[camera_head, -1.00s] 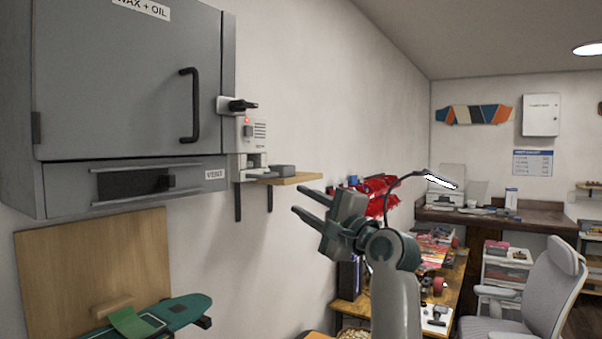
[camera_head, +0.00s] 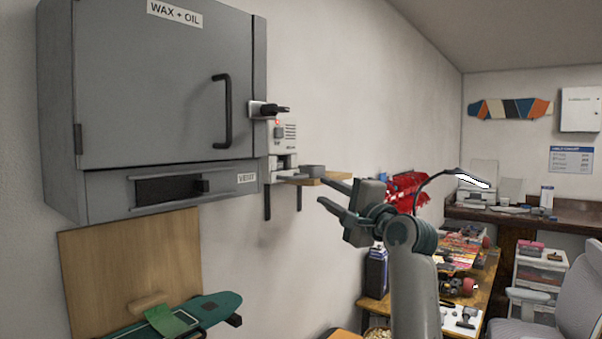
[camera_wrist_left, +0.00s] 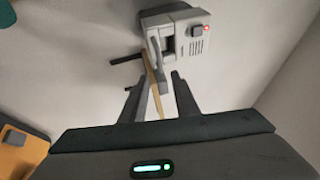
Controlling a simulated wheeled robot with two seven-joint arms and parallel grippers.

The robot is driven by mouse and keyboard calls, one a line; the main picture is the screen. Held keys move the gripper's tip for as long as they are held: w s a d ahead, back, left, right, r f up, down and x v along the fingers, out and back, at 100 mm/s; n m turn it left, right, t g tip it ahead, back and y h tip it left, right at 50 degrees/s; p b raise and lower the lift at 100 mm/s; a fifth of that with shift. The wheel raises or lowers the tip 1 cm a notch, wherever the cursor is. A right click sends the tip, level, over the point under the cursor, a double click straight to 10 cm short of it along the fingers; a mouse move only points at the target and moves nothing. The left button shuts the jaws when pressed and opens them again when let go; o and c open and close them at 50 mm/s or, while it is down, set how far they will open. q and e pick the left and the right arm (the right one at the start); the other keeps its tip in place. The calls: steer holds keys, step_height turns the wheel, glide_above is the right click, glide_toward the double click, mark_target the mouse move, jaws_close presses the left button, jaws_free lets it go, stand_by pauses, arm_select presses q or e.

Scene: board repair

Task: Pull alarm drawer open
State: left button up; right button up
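The alarm (camera_head: 283,139) is a white wall unit with a red light and vent slots, below and right of the grey cabinet's latch. Its drawer (camera_head: 287,162) is at the bottom, above a small wooden shelf. In the left wrist view the alarm (camera_wrist_left: 186,37) is ahead of me, with a grey handle-like part at its left side. My left gripper (camera_head: 323,192) is open and empty, its fingers pointing toward the alarm; in the wrist view its fingertips (camera_wrist_left: 158,80) are below the alarm and apart from it. My right gripper is out of view.
The wooden shelf (camera_head: 335,177) sits under the alarm, near my fingertips. A cluttered bench (camera_head: 480,270) stands to the right.

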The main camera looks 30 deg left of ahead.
mark_target(302, 178)
arm_select(q)
steer(key=p+x, duration=0.6)
steer(key=x, duration=0.7)
steer(key=shift+a+p, duration=0.15)
steer(key=shift+p, duration=0.2)
steer(key=shift+f, duration=0.1)
jaws_close()
stand_by(0.7)
